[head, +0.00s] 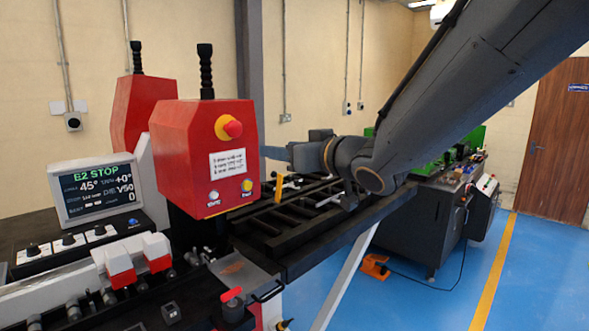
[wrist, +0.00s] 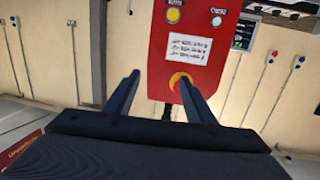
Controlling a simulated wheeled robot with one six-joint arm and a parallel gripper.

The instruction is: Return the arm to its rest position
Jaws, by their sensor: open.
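My gripper (head: 276,153) is in the head view, just right of the red control box (head: 205,150) and above the black bed of the machine. In the wrist view my gripper (wrist: 162,84) shows two dark fingers spread apart, with nothing between them. The red box (wrist: 207,50) is upside down in that view, ahead of the fingers. My arm reaches in from the upper right.
A display (head: 98,187) reads "E2 STOP". A black slatted bed (head: 300,215) lies below my gripper, with a small yellow piece (head: 278,188) standing there. A green machine (head: 470,140) stands behind my arm. The blue floor (head: 430,300) is mostly clear at right.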

